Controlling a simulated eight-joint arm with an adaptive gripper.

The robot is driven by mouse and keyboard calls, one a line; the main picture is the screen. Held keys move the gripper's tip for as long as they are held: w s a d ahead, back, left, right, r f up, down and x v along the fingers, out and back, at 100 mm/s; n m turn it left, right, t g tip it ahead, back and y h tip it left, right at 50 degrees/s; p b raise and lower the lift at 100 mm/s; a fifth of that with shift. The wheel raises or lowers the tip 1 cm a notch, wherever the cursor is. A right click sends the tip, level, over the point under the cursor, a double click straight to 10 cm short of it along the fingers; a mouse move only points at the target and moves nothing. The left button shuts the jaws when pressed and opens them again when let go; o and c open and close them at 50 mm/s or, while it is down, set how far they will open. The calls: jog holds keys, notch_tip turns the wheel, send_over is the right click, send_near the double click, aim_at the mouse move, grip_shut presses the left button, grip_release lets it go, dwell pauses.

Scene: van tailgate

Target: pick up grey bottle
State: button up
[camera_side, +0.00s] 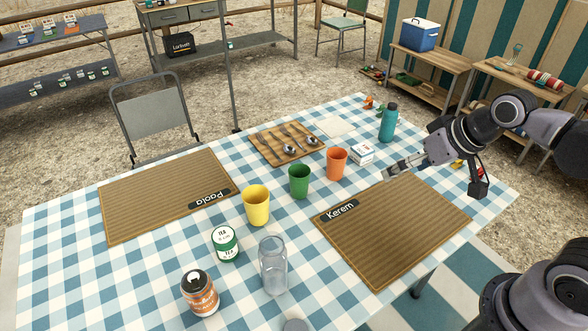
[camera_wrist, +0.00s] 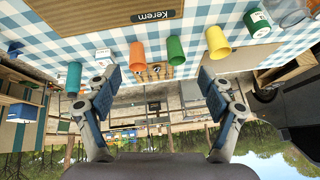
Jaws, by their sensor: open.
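The grey bottle (camera_side: 273,268) is clear, greyish and upright at the near part of the table in the side view, right of the tea tin. In the wrist view, which looks upside down, a clear greyish shape at the top right edge appears to be the same bottle (camera_wrist: 289,13), partly cut off. My gripper (camera_side: 390,171) hangs over the right part of the table, above the far edge of the Kerem mat, well away from the bottle. Its two fingers (camera_wrist: 158,78) are spread with nothing between them.
A tea tin (camera_side: 225,244) and an orange-labelled jar (camera_side: 200,294) stand left of the bottle. A teal bottle (camera_side: 388,123) stands farther back. The Kerem mat (camera_side: 390,230) is bare.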

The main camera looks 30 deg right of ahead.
jog(key=w+a+f+m+g+y, duration=0.2)
jog(key=w+a+m+g+y, duration=0.15)
jog(key=w+a+m, duration=0.2)
jog(key=m+g+y, duration=0.7)
jog(key=m+y, duration=0.1)
jog(key=y, duration=0.1)
send_near(273, 264)
notch_tip(273, 264, down, 4)
jog(key=w+d, duration=0.2)
jog(key=w, duration=0.1)
jog(key=x, duration=1.1)
jog(key=shift+s+f, duration=0.1)
jog(key=shift+f, duration=0.15)
jog(key=c, duration=1.5)
